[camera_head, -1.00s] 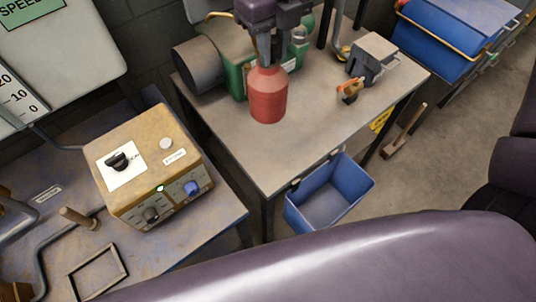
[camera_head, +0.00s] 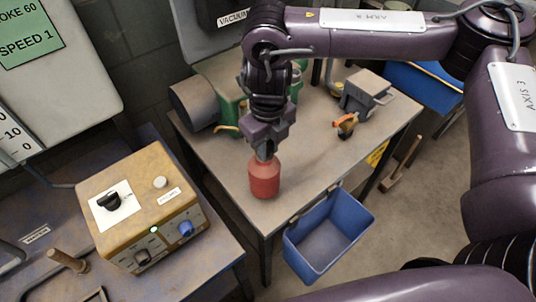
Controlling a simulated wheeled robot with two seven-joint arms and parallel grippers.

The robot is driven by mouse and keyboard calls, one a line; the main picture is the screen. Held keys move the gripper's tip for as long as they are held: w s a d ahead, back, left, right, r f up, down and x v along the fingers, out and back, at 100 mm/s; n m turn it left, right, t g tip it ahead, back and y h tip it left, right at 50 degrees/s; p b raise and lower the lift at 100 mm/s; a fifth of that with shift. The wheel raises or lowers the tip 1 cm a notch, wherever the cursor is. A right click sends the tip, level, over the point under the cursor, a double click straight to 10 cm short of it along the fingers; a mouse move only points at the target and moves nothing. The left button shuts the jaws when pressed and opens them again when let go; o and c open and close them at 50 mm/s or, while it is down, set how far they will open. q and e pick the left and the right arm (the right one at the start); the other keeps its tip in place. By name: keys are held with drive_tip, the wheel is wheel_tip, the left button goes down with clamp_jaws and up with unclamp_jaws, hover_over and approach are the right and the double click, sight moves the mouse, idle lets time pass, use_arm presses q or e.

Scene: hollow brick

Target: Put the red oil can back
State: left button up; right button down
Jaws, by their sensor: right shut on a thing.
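The red oil can (camera_head: 264,179) is upright near the front edge of the grey table (camera_head: 300,172), left of the blue bin. My right gripper (camera_head: 265,152) points down and is shut on the can's top. The fingers and the can's neck overlap, so the exact grip is partly hidden. I cannot tell whether the can's base touches the table. My left gripper is not in view.
A green machine with a dark cylinder (camera_head: 195,103) stands at the table's back left. A grey vise-like tool (camera_head: 365,92) is at the right. A blue bin (camera_head: 328,235) hangs at the front edge. A yellow control box (camera_head: 143,205) stands left.

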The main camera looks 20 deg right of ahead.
sight(268, 155)
wheel_tip(268, 155, down, 3)
drive_tip(key=shift+f, duration=0.2)
drive_tip(key=shift+f, duration=0.15)
drive_tip(key=c, duration=1.3)
unclamp_jaws()
drive_tip(key=shift+o, duration=0.2)
wheel_tip(268, 155, up, 12)
drive_tip(key=shift+r, duration=0.2)
